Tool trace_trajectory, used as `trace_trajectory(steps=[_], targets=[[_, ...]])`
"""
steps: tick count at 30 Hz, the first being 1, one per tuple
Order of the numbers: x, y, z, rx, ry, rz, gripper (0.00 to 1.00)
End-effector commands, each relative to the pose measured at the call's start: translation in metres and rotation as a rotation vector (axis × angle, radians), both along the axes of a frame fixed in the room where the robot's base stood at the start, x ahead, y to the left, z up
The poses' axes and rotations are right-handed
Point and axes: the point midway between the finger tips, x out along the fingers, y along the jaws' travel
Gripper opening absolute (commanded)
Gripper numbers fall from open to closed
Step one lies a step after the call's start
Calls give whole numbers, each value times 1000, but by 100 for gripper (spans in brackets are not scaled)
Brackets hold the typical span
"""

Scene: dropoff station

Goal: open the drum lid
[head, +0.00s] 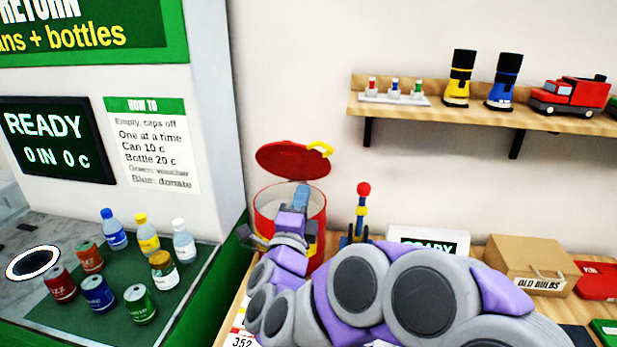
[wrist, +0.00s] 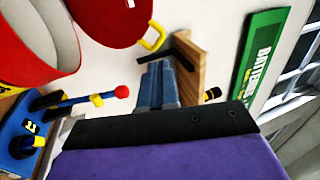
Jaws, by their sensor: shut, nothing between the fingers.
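The red drum (head: 268,212) stands on the wooden counter, and its pale inside shows. Its red lid (head: 290,160) is raised and tilted up behind the opening, with a yellow handle (head: 320,149) at its right edge. In the wrist view the drum (wrist: 40,70) is at upper left, with the lid (wrist: 112,15) and handle (wrist: 152,38) at the top. My gripper (head: 301,190) overlaps the drum opening in the head view; its blue-grey fingers (wrist: 158,72) are shut and empty, apart from the handle in the wrist view. My arm hides part of the drum's front.
A blue lever device (head: 358,215) with a red knob stands right of the drum. A cardboard box (head: 530,262) and a white display (head: 430,240) are farther right. A wall shelf (head: 425,108) holds toys. Several bottles and cans stand on the green mat (head: 205,255) at left.

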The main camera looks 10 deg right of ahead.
Motion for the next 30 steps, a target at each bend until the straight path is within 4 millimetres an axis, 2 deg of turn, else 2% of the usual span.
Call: trace_trajectory(steps=[1, 7, 14, 20, 30], targets=[[-1, 1, -5, 0, -12, 8, 0], [0, 2, -1, 0, -21, 17, 0], [12, 3, 2, -5, -14, 19, 0], [21, -5, 8, 1, -23, 9, 0], [53, -14, 17, -2, -25, 14, 0]])
